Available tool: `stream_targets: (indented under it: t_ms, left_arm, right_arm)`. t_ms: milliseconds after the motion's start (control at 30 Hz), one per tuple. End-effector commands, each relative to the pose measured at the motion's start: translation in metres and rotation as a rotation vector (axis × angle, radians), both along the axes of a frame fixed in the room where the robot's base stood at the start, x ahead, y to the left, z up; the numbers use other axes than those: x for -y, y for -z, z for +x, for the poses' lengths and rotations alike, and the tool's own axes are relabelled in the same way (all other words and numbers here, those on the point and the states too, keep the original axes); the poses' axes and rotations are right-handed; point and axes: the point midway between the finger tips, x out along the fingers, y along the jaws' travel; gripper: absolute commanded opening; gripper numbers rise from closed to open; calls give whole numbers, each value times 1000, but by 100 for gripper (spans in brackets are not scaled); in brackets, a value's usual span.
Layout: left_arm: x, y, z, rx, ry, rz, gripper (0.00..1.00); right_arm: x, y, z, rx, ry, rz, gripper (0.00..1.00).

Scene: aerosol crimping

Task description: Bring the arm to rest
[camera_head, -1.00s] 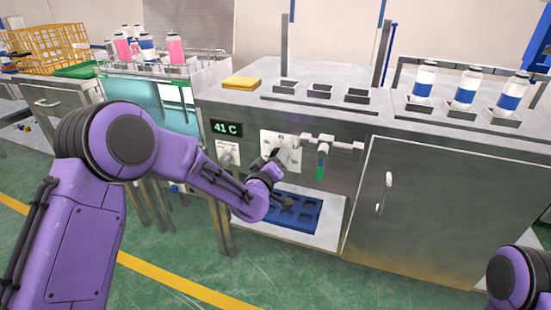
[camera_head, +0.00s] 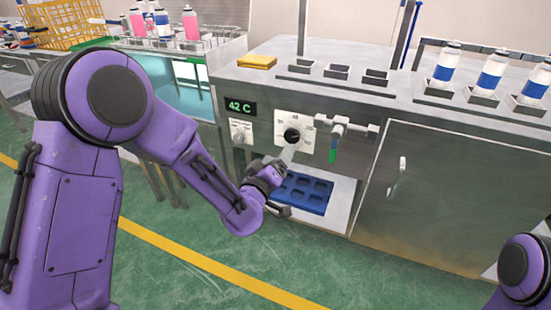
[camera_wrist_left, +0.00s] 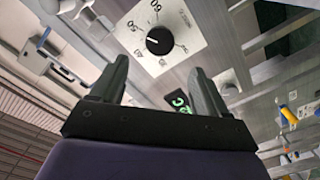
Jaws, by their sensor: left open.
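My left gripper (camera_head: 277,172) is in front of the steel machine (camera_head: 300,105), just below and in front of the black dial knob (camera_head: 291,136) on its white plate. In the left wrist view my left gripper (camera_wrist_left: 155,85) is open, its two fingers apart with nothing between them. The dial knob (camera_wrist_left: 159,41) shows beyond the fingertips, clear of them. The display (camera_head: 240,106) reads 42 C. My right gripper is out of view; only a purple part of my right arm shows at the lower right edge.
A blue tray (camera_head: 303,193) with pockets sits in the recess below the dial, close to my left gripper. A valve with a green-tipped tube (camera_head: 333,150) is right of the dial. Blue-and-white cans (camera_head: 447,65) stand on top at the right. Green floor is open in front.

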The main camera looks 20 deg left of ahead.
Motion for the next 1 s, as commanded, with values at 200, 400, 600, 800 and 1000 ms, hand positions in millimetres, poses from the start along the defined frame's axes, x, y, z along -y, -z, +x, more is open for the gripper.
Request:
stream_targets:
  t_ms: [200, 400, 600, 800, 1000]
  left_arm:
    - [-1, 0, -9, 1, -1, 0, 75]
    - [0, 0, -8, 1, -1, -1, 75]
    - [-3, 13, -12, -58, -11, 37, 75]
    - [-39, 142, -82, -457, -93, 163, 75]
    - [-73, 254, -199, -867, -143, 268, 75]
  right_arm:
    - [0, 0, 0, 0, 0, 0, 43]
    - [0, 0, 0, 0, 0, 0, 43]
    - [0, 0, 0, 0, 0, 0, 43]
    - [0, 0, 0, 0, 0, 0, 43]
    - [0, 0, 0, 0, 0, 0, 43]
